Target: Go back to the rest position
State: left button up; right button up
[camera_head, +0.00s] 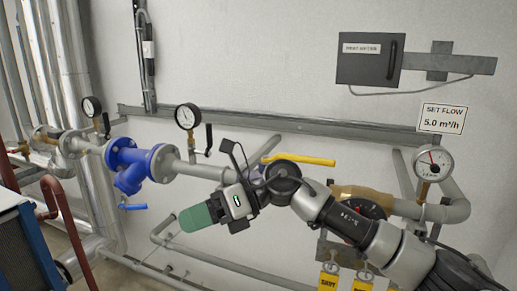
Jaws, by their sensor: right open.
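My right gripper (200,215) is in the middle of the view, on the arm that comes in from the lower right. It points left, its green fingertips are in front of the wall below the grey pipe, and nothing shows between them. It is open. The yellow valve lever (308,160) is just above and behind my wrist, and my arm hides part of the valve and pipe. I cannot tell whether my wrist touches the lever. My left gripper is not in view.
A blue strainer (129,164) and a gauge (187,117) are on the pipe to the left. A gauge (433,163) stands at the right under a SET FLOW sign (442,119). Yellow tags (328,282) hang below my arm. A blue plate stack (38,245) is at lower left.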

jog(key=d+f+n+t+h, duration=0.5)
jog(key=d+f+n+t, duration=0.5)
jog(key=n, duration=0.6)
jog(key=d+f+n+t+h, duration=0.5)
jog(key=d+f+n+t, duration=0.3)
jog(key=n+t, duration=0.6)
jog(key=s+d+f+m+g+h, duration=0.1)
jog(key=s+d+f+m+g, duration=0.1)
jog(key=s+d+f+g, duration=0.45)
jog(key=s+d+f+m+g+h, duration=0.2)
jog(key=s+f+g, duration=0.25)
jog(key=s, duration=0.55)
jog(key=s+d+f+m+g+h, duration=0.1)
jog(key=s+d+f+m+g, duration=0.1)
jog(key=s+d+f+g, duration=0.5)
notch_tip(320, 180, down, 28)
jog(key=s+a+b, duration=0.2)
jog(key=b, duration=0.3)
jog(key=s+d+f+b, duration=0.1)
jog(key=s+f+b, duration=0.1)
jog(key=s+f, duration=0.6)
jog(key=s+d+f+b, duration=0.1)
jog(key=s+f+b, duration=0.1)
jog(key=s+f, duration=0.7)
notch_tip(320, 180, down, 5)
jog(key=shift+d+f+g+b, duration=0.2)
jog(key=shift+d+g+b, duration=0.1)
jog(key=shift+d, duration=0.1)
